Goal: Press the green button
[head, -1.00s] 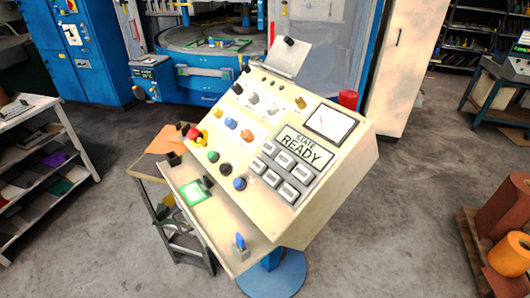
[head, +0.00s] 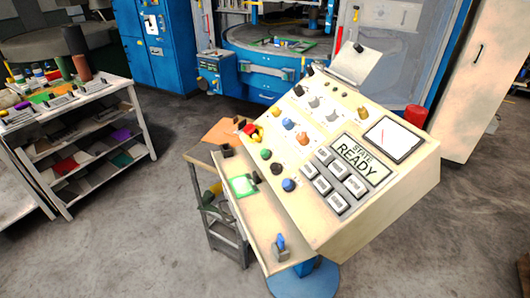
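The cream control console (head: 400,205) stands tilted in the picture, right of the middle. On its sloped face, the green button (head: 266,154) is at the lower left, a small round dark-green cap. A black button (head: 277,168) and a blue button (head: 288,184) follow it in a row. A red knob on yellow (head: 250,131) is just above and left of it. The display (head: 358,158) reads "STATE READY". Nothing covers the green button. My gripper is not in view.
A ledge (head: 262,222) juts from the console front, with a bright green-framed piece (head: 243,186) on it. A loaded shelf rack (head: 95,150) is at left, a blue press (head: 290,65) behind. The floor between rack and stool is clear.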

